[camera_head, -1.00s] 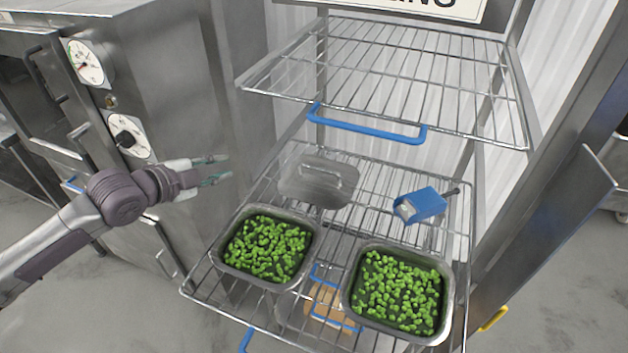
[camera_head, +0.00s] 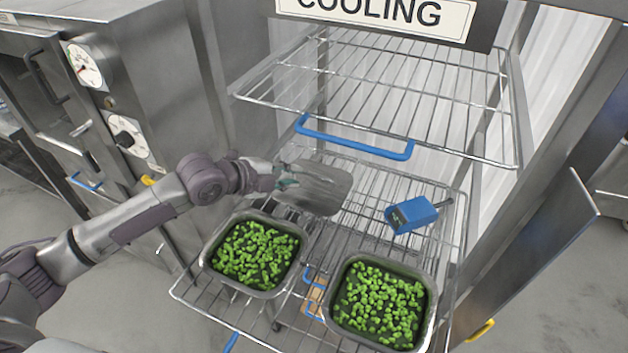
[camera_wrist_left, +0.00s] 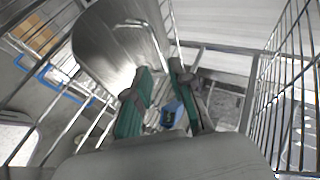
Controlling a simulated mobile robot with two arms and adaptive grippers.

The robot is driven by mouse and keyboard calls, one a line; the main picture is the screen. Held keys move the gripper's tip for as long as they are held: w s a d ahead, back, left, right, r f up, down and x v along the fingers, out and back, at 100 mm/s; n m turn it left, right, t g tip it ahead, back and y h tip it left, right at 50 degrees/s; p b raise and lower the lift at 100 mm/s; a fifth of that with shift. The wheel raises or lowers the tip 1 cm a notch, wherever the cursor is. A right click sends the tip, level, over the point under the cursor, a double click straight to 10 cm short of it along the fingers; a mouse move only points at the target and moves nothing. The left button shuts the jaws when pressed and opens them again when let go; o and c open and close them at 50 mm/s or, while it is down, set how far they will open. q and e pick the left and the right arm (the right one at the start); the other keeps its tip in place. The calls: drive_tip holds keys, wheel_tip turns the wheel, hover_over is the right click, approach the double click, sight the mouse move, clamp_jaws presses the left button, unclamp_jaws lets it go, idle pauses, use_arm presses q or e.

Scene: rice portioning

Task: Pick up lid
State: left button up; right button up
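The grey metal lid (camera_head: 325,190) lies on the middle wire shelf behind the left pan in the head view. It fills the upper left of the left wrist view (camera_wrist_left: 105,50), where a thin bar like its handle shows near the top. My left gripper (camera_head: 288,183) is at the lid's left part, its fingers overlapping it in the head view. In the left wrist view the two green-padded fingers (camera_wrist_left: 162,95) are spread with a gap between them and nothing clearly held. I cannot tell whether they touch the lid. My right gripper is out of view.
Two pans of green vegetables, left (camera_head: 211,268) and right (camera_head: 333,318), stand at the shelf's front. An upper wire shelf (camera_head: 440,85) with a blue front handle (camera_head: 355,146) hangs above.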

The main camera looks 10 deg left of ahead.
sight(311, 175)
use_arm(q)
drive_tip(key=shift+x, duration=0.8)
drive_tip(key=shift+w+d+p, duration=0.15)
drive_tip(key=shift+d+p, duration=0.05)
drive_tip(key=shift+p, duration=0.15)
drive_tip(key=p+x, duration=0.2)
drive_tip(key=x, duration=0.2)
drive_tip(key=shift+w+a, duration=0.15)
drive_tip(key=shift+w+f, duration=0.2)
drive_tip(key=shift+f, duration=0.1)
drive_tip(key=shift+s, duration=0.1)
drive_tip(key=shift+c, duration=0.5)
clamp_jaws()
